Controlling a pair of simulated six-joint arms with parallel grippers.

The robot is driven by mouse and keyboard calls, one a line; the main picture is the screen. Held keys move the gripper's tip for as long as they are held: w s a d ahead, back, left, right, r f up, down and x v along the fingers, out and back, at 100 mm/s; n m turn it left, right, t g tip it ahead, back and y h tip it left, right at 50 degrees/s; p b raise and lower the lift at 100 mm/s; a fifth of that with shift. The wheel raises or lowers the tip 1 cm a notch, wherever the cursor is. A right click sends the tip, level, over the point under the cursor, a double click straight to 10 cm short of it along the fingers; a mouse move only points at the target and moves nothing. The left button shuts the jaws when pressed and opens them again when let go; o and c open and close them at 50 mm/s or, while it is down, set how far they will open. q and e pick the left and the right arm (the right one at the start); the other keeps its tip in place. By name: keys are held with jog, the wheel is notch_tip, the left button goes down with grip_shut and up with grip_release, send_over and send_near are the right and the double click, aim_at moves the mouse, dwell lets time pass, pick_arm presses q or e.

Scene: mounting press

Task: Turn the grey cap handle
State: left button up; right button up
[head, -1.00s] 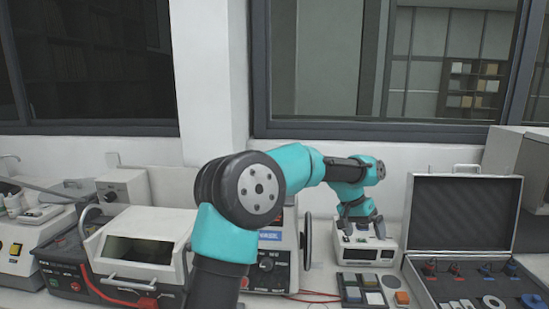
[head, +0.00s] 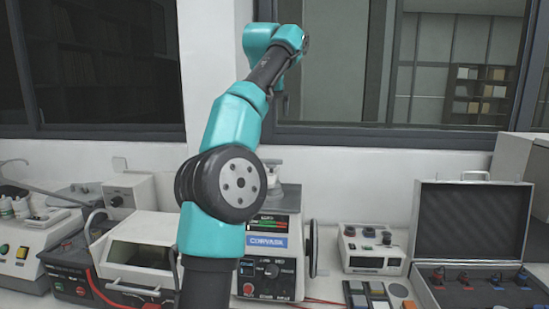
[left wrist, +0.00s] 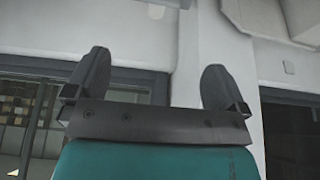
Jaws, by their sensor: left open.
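The mounting press (head: 273,255), a white-grey box labelled CORVASK with a dark control panel, stands in the middle of the bench in the head view. A light grey round cap (head: 291,192) sits on its top, partly hidden by my left arm, so its handle cannot be made out clearly. My left gripper is raised high, above and apart from the press, and is mostly hidden behind its own arm in the head view. In the left wrist view the left gripper (left wrist: 155,75) has its two dark fingers wide apart with nothing between them. My right gripper is not in view.
A white device with a window (head: 137,252) is left of the press. A black handwheel (head: 312,248) is on the press's right side. A small white instrument (head: 371,249), colored blocks (head: 377,290) and an open case (head: 468,225) are to the right. A wall and windows stand behind.

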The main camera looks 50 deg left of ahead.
aim_at(271, 166)
pick_arm(q)
jog(key=shift+f, duration=0.1)
jog(key=x, duration=1.7)
jog(key=shift+w+f, duration=0.1)
jog(key=shift+w, duration=0.05)
jog(key=c, duration=0.8)
